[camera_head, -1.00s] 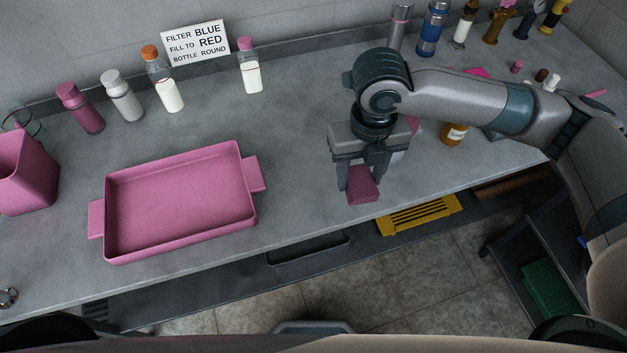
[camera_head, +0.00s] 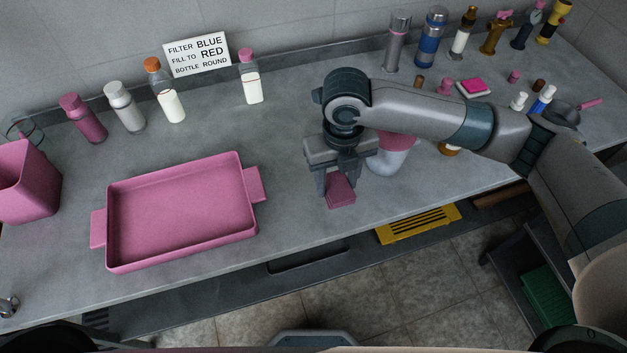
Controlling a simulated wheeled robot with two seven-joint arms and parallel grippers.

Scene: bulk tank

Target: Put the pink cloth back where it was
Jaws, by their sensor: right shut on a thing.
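My right gripper (camera_head: 339,186) is shut on the pink cloth (camera_head: 341,192), a small folded pink piece that hangs between the fingertips. It is over the front part of the grey counter, to the right of the pink tray. I cannot tell whether the cloth touches the counter. The upper part of the cloth is hidden by the fingers. My left gripper is not in view.
A pink tray (camera_head: 182,211) with side handles lies on the counter (camera_head: 290,140). A pink bin (camera_head: 25,182) stands at the far left. Several bottles and a sign (camera_head: 197,55) line the back. A white and pink vessel (camera_head: 393,155) stands right behind my gripper. Counter between tray and gripper is clear.

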